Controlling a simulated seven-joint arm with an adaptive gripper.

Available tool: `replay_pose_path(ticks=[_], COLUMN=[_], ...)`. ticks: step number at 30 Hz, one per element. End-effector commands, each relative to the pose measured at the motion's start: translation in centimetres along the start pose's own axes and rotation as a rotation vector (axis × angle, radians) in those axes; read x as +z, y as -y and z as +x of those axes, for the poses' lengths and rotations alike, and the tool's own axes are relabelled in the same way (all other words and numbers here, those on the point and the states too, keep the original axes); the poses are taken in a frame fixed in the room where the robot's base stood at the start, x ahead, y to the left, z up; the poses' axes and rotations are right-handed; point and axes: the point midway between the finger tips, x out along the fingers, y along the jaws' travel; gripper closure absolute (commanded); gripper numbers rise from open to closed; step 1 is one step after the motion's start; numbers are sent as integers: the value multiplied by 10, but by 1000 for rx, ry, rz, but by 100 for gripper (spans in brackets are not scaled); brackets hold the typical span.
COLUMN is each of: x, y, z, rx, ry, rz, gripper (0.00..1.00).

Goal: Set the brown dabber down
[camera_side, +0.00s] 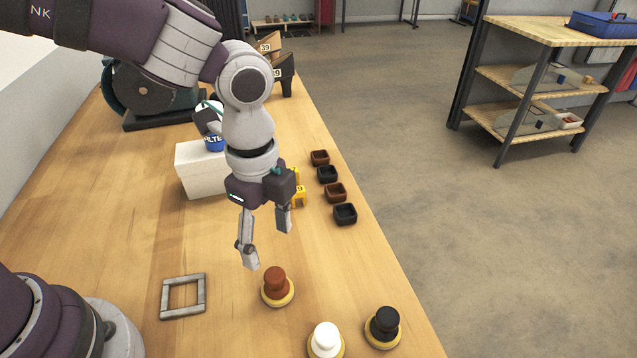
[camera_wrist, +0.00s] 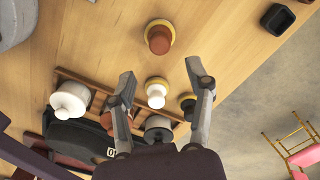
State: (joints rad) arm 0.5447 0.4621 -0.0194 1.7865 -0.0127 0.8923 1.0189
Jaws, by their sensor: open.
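The brown dabber (camera_side: 276,282) stands upright on the wooden table, with a yellow pad at its foot. It also shows in the wrist view (camera_wrist: 159,38), beyond the fingertips. My gripper (camera_side: 268,247) is open and empty, above and a little behind the brown dabber in the side view. A white dabber (camera_side: 325,338) and a black dabber (camera_side: 384,324) stand nearer the side camera; the white one (camera_wrist: 156,92) and the black one (camera_wrist: 187,102) also show in the wrist view.
A grey square frame (camera_side: 183,313) lies left of the brown dabber. Several small brown and black dishes (camera_side: 345,213) line the table's right edge. A white block (camera_side: 200,170) stands behind my gripper. A wooden rack (camera_wrist: 75,76) with larger knobbed items shows in the wrist view.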

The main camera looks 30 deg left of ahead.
Motion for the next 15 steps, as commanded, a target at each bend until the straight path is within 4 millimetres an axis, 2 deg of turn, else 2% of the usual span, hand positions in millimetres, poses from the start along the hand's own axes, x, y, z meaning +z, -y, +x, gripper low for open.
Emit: replay_pose_path(ticks=[3,9,11,15], x=[0,6,18,69], y=[1,0,0,-11], z=[-26,-48,-59,-92], rx=[-4,-14,-46,-166], ry=[-2,-8,-27,-116], rz=[0,-49,-157,-618], gripper=[47,47,47,47])
